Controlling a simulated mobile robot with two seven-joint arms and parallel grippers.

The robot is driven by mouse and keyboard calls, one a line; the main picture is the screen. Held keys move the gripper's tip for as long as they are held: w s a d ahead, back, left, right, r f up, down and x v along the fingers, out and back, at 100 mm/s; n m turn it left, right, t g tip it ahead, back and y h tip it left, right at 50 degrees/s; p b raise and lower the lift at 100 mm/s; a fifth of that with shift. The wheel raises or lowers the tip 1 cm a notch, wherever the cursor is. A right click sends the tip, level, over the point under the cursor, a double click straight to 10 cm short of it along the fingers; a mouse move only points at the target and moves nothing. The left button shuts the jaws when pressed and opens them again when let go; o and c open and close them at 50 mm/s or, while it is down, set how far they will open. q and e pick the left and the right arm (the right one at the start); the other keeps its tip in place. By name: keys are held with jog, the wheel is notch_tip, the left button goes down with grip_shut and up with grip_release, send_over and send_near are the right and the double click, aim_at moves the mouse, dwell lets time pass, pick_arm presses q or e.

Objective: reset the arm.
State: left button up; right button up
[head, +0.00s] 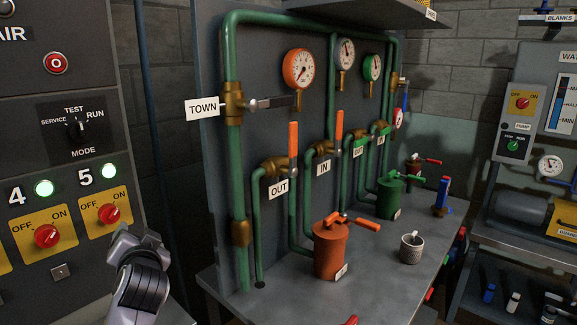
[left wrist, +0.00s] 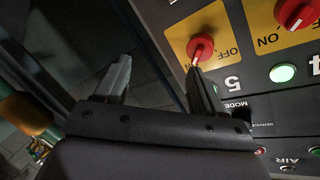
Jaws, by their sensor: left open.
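My left gripper (head: 122,238) is at the lower left of the head view, just below and right of the red knob under number 5 (head: 109,213). In the left wrist view the gripper (left wrist: 158,78) has its two fingers spread apart with nothing between them. One fingertip overlaps the lower edge of that knob (left wrist: 200,46); I cannot tell whether they touch. The knob points toward ON, and the green lamp (head: 109,171) above it is lit. My right gripper is not in view.
A second red knob (head: 46,236) under number 4 sits to the left. To the right, a grey bench (head: 375,275) carries green pipes (head: 229,160), an orange canister (head: 330,252), a green canister (head: 390,198) and a grey cup (head: 411,247). A dark gap separates panel and bench.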

pick_arm(q)
jog(key=s+d+f+m+h, duration=0.1)
jog(key=s+d+f+h, duration=0.1)
jog(key=s+f, duration=0.35)
jog(key=s+d+f+g+h, duration=0.1)
jog(key=s+f+h, duration=0.1)
jog(key=f, duration=0.6)
jog(key=s+d+f+m+h, duration=0.1)
jog(key=s+d+f+h, duration=0.15)
jog(key=f, duration=0.45)
jog(key=s+d+f+h, duration=0.1)
jog(key=s+f, duration=0.2)
jog(key=s, duration=0.3)
jog(key=s+d+f+n+g+h, duration=0.1)
jog(key=s+d+f, duration=0.1)
jog(key=s+f, duration=0.2)
jog(key=s+d+f+n+g+h, duration=0.1)
jog(key=s+f, duration=0.3)
jog(key=s, duration=0.6)
jog(key=shift+s+d+h, duration=0.2)
jog(key=shift+h, duration=0.15)
